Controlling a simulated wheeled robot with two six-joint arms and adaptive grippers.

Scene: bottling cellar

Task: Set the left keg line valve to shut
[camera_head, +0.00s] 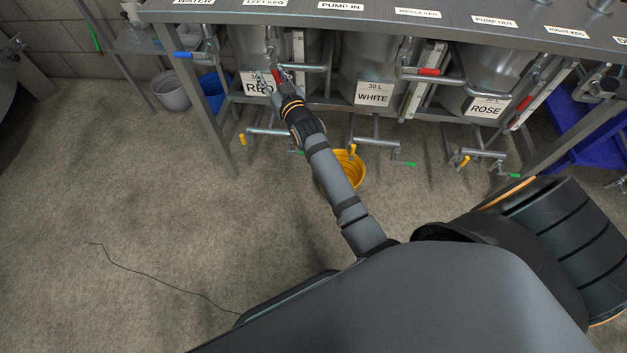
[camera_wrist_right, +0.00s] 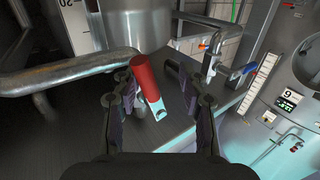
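The left keg line valve has a red handle (camera_wrist_right: 144,79), seen in the wrist view at the end of a grey metal pipe (camera_wrist_right: 65,75). The handle slants across the pipe's line. It also shows in the head view (camera_head: 278,76), in front of the keg labelled RED (camera_head: 248,50). My right gripper (camera_head: 272,78) reaches up to it and partly covers it. In the wrist view my right gripper (camera_wrist_right: 155,82) is open, with the red handle between its fingers. The left finger is close to the handle; whether it touches I cannot tell. My left gripper is not in view.
Other valves hang nearby: a blue-handled one (camera_head: 182,54) to the left and a red-handled one (camera_head: 428,71) by the WHITE keg (camera_head: 372,88). A yellow bucket (camera_head: 352,172) stands beneath. A label-bearing steel shelf (camera_head: 350,17) runs above. The floor in front is mostly clear.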

